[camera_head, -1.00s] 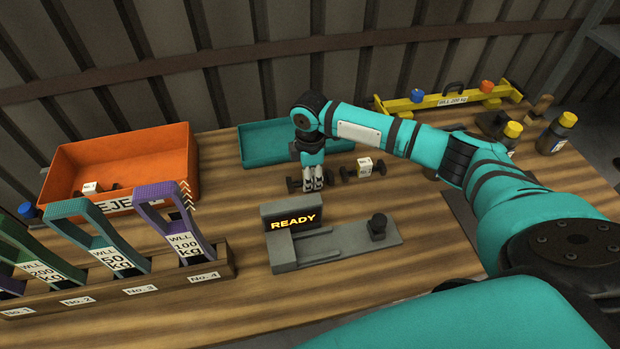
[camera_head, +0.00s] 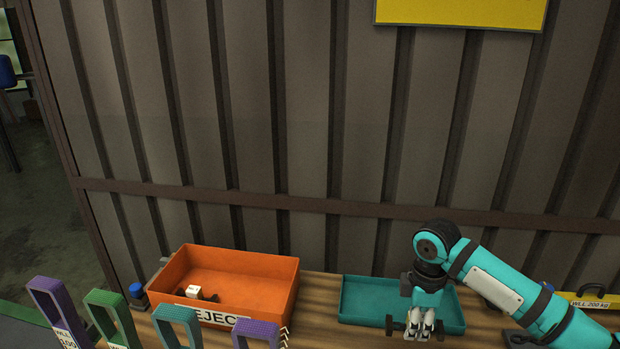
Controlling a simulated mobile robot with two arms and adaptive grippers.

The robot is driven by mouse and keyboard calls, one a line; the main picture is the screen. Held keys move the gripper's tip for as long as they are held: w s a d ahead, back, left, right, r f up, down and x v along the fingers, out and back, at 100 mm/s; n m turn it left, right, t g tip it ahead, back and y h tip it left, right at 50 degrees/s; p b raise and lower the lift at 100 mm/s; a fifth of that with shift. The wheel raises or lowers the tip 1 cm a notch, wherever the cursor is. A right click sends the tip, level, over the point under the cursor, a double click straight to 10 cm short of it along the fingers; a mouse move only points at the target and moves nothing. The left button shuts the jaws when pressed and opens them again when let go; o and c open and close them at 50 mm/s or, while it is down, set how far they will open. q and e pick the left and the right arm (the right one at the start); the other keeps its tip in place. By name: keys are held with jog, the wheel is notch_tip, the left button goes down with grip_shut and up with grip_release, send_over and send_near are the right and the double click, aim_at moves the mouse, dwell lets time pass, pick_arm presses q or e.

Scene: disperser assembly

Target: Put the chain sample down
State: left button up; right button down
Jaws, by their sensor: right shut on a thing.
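My right gripper (camera_head: 424,332) points down at the front edge of the teal tray, right of its middle. It is shut on a dark chain sample (camera_head: 389,325), whose ends stick out on both sides of the fingers. The middle of the sample is hidden by the fingers. I cannot tell whether it touches the table. Another sample with a white tag (camera_head: 194,291) lies in the orange reject bin (camera_head: 275,300). My left gripper is not in view.
The teal tray (camera_head: 370,300) looks empty where visible. Purple, green and teal lifting loops (camera_head: 105,318) stand at the front left. A yellow beam (camera_head: 592,302) marked WLL 200 kg lies at the right. A ribbed wall closes the back.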

notch_tip(320, 180, up, 6)
jog(key=p, duration=0.4)
jog(key=shift+r, duration=0.25)
jog(key=shift+s+a+f, duration=0.15)
jog(key=shift+s+a, duration=0.05)
jog(key=s+a+f+m+b, duration=0.1)
jog(key=s+a+m+b, duration=0.1)
jog(key=s+m, duration=0.5)
jog(key=s+a+f+m+b, duration=0.1)
jog(key=s+a+m+b, duration=0.2)
jog(key=s+m, duration=0.5)
jog(key=shift+s+a+f, duration=0.25)
jog(key=shift+a+f, duration=0.1)
jog(key=shift+a, duration=0.55)
jog(key=shift+s, duration=0.15)
